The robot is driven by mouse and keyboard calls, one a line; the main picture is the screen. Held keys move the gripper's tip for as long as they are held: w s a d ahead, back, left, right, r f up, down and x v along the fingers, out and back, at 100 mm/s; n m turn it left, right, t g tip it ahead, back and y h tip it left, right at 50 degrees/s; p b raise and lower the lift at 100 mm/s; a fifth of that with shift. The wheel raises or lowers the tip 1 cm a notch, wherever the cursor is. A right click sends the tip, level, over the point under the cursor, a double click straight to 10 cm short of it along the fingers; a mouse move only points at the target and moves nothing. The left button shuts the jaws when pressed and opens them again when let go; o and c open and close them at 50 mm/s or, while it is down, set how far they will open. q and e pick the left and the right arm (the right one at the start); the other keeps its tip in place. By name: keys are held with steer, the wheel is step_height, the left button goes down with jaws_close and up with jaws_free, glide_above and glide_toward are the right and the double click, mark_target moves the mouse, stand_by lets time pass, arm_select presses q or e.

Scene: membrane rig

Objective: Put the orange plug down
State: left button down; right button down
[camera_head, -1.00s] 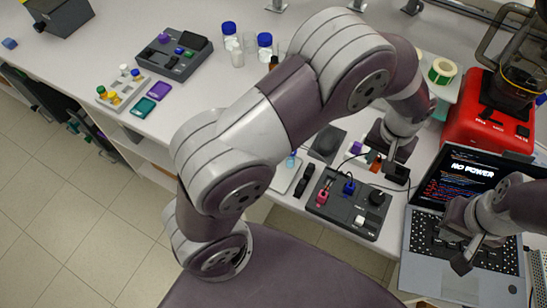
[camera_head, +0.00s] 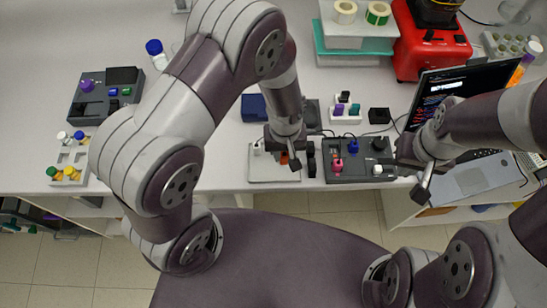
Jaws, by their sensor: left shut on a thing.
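The orange plug (camera_head: 284,158) is between the fingers of my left gripper (camera_head: 290,164), which is shut on it. Only a small part of the plug shows. This gripper is over or at the pale tray (camera_head: 262,174) in front of me; I cannot tell whether the plug touches it. My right gripper (camera_head: 414,180) is empty, its fingers apart, at the right end of the dark panel, left of the laptop.
A dark panel (camera_head: 345,173) with pink and blue plugs lies right of the tray, close to a black upright piece (camera_head: 311,158). Behind stands a white block (camera_head: 344,116) with several plugs. The laptop (camera_head: 462,180) and red machine (camera_head: 430,48) are at right.

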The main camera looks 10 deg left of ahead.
arm_select(q)
steer(key=a, duration=0.1)
steer(key=s+a+f, duration=0.1)
steer(key=shift+s+a+f, duration=0.15)
steer(key=shift+a+f, duration=0.05)
steer(key=shift+a, duration=0.15)
steer(key=f, duration=0.4)
steer(key=shift+d+f+p, duration=0.1)
steer(key=shift+d+p, duration=0.2)
steer(key=shift+p, duration=0.1)
steer(key=shift+a, duration=0.15)
arm_select(e)
steer(key=shift+a+r, duration=0.15)
steer(key=shift+r, duration=0.5)
arm_select(q)
steer(key=shift+f, duration=0.15)
steer(key=c, duration=0.9)
jaws_free()
steer(key=shift+r, duration=0.55)
step_height(320, 180, up, 12)
steer(key=b, duration=0.2)
steer(key=s+a+r+m+t, duration=0.1)
steer(key=s+a+r+m, duration=0.2)
steer(key=a+r, duration=0.4)
steer(key=shift+s+a+r, duration=0.2)
steer(key=shift+a+r, duration=0.1)
steer(key=shift+a, duration=0.5)
arm_select(e)
steer(key=shift+f, duration=0.8)
